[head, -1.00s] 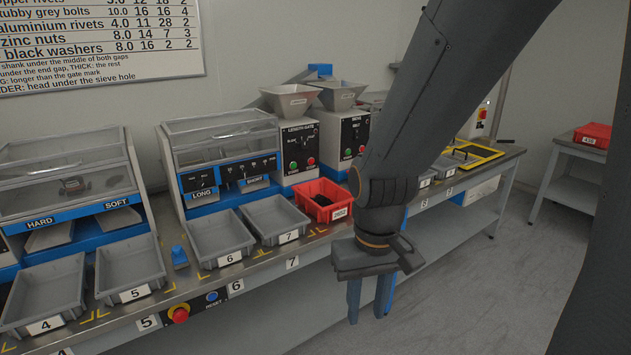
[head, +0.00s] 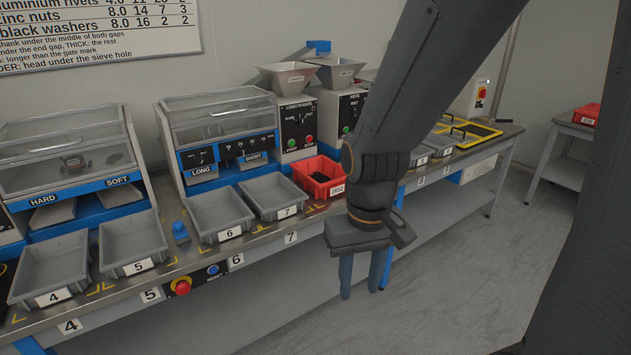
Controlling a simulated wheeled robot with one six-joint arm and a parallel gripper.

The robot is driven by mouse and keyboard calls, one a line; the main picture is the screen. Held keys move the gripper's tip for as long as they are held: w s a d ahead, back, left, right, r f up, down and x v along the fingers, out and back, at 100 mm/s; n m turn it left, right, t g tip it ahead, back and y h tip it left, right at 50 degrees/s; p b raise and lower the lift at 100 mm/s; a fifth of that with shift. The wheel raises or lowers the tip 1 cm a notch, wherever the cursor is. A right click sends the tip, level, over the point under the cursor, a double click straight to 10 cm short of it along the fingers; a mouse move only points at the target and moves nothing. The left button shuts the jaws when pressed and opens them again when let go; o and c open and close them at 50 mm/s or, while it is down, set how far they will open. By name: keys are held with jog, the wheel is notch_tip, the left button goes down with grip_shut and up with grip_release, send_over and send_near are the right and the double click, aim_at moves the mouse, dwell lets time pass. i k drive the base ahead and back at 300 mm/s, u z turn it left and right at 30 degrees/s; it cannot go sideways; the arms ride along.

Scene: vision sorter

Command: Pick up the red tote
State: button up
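The red tote (head: 325,192) stands on the metal bench, right of the grey tray marked 7. It has a white label on its front and dark contents inside. My gripper (head: 361,290) points down in front of the bench edge, below and to the right of the tote. Its two blue-grey fingers are apart with nothing between them. My arm passes just right of the tote and may hide a little of that side. Another red tote (head: 587,115) stands on a separate table at the far right.
Grey trays 6 (head: 221,211) and 7 (head: 271,194) sit left of the tote. A machine with hoppers (head: 290,77) stands behind it. A red button (head: 181,287) is on the bench front. The floor (head: 440,270) to the right is clear.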

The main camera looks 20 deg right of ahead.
aim_at(322, 176)
jog(key=k, duration=1.2)
jog(key=z, duration=0.5)
jog(key=i, duration=0.45)
jog(key=z, duration=0.7)
jog(key=i, duration=1.35)
jog(key=u, duration=0.75)
jog(key=i, duration=0.65)
jog(key=u, duration=0.05)
